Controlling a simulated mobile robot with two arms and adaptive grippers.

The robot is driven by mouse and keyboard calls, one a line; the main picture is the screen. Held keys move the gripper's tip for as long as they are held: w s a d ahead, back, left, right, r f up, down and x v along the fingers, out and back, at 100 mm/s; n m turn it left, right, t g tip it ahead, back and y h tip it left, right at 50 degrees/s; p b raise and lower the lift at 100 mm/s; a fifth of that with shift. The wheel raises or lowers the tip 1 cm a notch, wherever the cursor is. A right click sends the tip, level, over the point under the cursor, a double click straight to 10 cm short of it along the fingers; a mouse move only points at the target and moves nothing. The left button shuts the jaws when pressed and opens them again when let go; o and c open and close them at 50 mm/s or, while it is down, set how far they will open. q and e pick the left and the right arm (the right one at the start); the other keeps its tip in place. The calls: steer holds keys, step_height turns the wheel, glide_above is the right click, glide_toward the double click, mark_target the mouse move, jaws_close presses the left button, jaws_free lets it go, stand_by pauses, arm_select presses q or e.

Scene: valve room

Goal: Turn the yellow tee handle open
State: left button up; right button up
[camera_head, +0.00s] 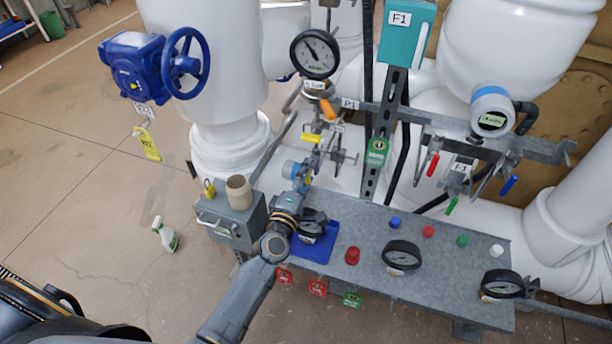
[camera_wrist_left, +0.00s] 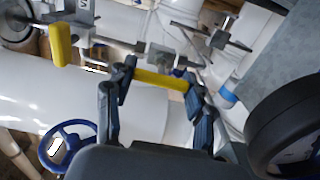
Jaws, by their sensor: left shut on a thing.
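The yellow tee handle (camera_wrist_left: 160,78) shows in the left wrist view as a short bar lying between the dark fingers of my left gripper (camera_wrist_left: 157,82), which is shut on it. In the head view my left gripper (camera_head: 301,177) is at the pipework behind the grey panel, and it mostly hides the held handle. A second yellow handle (camera_head: 312,138) shows above the gripper in the head view. My right gripper is not in view.
A gauge (camera_head: 311,226) on a blue tray stands close to my left wrist. The grey panel (camera_head: 345,270) carries coloured knobs and more gauges. An orange handle (camera_head: 327,109) and a dial gauge (camera_head: 315,54) are above. A blue handwheel (camera_head: 186,63) is at upper left.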

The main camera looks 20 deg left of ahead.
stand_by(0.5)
arm_select(q)
steer(key=o, duration=1.2)
steer(key=s, duration=1.2)
steer(key=shift+a, duration=0.2)
